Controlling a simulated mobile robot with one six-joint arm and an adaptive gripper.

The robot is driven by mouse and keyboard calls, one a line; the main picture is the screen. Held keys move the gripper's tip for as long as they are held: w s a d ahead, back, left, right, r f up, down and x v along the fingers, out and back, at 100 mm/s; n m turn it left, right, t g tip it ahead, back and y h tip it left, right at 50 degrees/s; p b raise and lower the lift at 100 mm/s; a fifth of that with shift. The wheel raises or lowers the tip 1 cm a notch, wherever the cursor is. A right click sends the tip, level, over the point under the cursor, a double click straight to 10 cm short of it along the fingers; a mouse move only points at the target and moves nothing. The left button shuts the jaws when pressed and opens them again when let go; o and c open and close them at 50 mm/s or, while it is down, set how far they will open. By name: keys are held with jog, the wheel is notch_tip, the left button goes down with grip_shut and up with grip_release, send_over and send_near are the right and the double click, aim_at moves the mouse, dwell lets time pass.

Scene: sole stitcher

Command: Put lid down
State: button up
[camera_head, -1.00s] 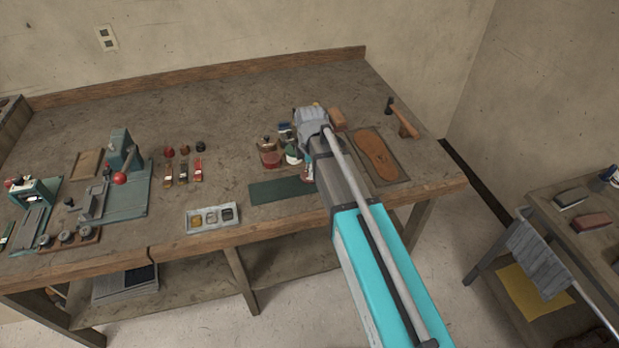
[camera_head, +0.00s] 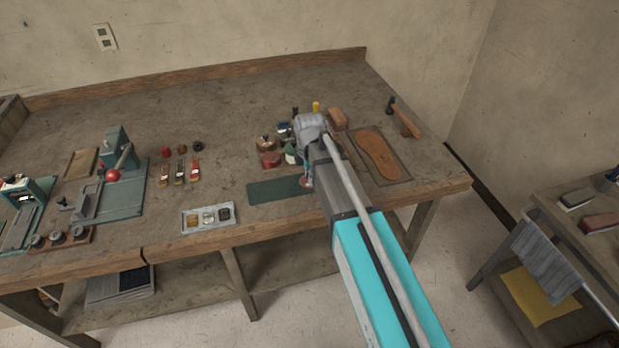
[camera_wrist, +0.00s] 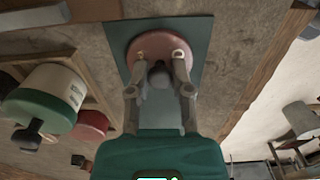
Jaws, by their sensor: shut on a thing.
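The lid is a round, pinkish-red disc (camera_wrist: 152,46) with a dark knob in the middle. In the wrist view my gripper (camera_wrist: 160,66) is shut on its knob. The lid shows over the dark green mat (camera_wrist: 203,32); I cannot tell whether it touches. In the head view the lid (camera_head: 307,182) is a small reddish spot at the right end of the mat (camera_head: 275,191), mostly hidden by my arm. A red jar (camera_head: 270,160) stands just behind the mat.
A white and green container (camera_wrist: 48,95) stands beside my gripper in the wrist view, with a red one (camera_wrist: 90,124) near it. A leather sole (camera_head: 376,153) lies to the right.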

jog(key=shift+f, duration=0.2)
jog(key=o, duration=0.8)
jog(key=shift+r, duration=0.25)
notch_tip(320, 180, up, 12)
jog(key=p, duration=1.2)
dwell(0.6)
